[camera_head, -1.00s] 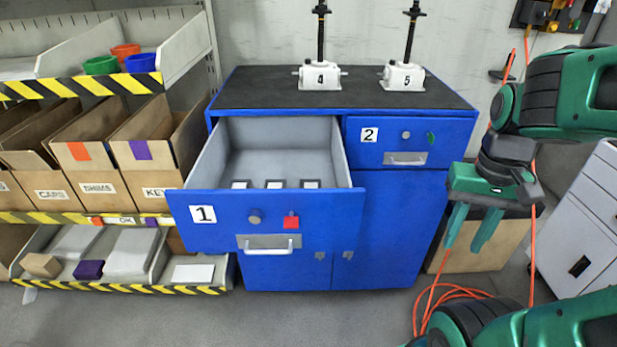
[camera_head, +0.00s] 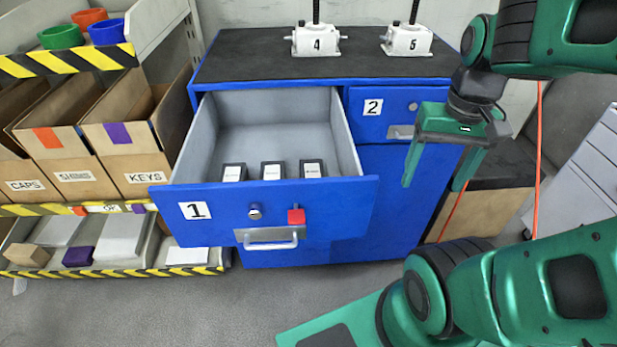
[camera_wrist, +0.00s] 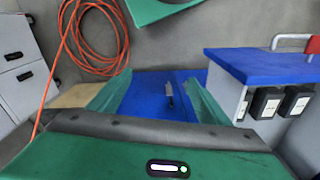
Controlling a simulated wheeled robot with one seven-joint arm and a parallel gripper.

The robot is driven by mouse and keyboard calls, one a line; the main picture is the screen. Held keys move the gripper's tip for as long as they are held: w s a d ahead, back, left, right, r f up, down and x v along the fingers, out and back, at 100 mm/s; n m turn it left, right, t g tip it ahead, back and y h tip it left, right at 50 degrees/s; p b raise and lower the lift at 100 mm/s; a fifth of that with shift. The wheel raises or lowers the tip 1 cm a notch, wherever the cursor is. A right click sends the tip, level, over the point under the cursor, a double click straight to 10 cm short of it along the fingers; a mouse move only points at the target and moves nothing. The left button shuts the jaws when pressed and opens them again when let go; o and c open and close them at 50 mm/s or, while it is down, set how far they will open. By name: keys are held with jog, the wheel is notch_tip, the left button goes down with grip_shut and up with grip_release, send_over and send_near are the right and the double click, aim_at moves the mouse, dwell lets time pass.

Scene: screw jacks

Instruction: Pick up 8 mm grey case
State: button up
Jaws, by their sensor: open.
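Three dark cases with pale labels stand in a row inside the open drawer 1: a left case (camera_head: 233,173), a middle case (camera_head: 272,172) and a right case (camera_head: 313,170). The label writing is too small to read, so I cannot tell which is the 8 mm grey one. My gripper (camera_head: 432,186) is open and empty, fingers pointing down, to the right of the drawer and in front of the cabinet. In the wrist view nothing is between its fingers (camera_wrist: 160,98).
The drawer front (camera_head: 340,205) carries a handle, a lock and a red tag. The blue cabinet's black top (camera_head: 360,65) bears jacks 4 (camera_head: 317,40) and 5 (camera_head: 406,40). A shelf with cardboard bins (camera_head: 130,150) stands at the left. An orange cable (camera_head: 538,150) hangs at the right.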

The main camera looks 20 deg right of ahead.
jog(key=w+a+r+n+t, duration=0.15)
jog(key=w+a+r, duration=0.25)
jog(key=w, duration=0.4)
jog(key=g, duration=0.2)
send_over(312, 171)
notch_tip(312, 171, down, 5)
jog(key=shift+n, duration=0.35)
jog(key=f, duration=0.6)
jog(key=shift+w+a, duration=0.15)
jog(key=shift+a, duration=0.15)
jog(key=f, duration=0.4)
jog(key=shift+s+d+f, duration=0.25)
jog(key=shift+d+f, duration=0.1)
jog(key=shift+d, duration=0.05)
jog(key=shift+a+f, duration=0.1)
jog(key=shift+f, duration=0.25)
jog(key=c, duration=1.4)
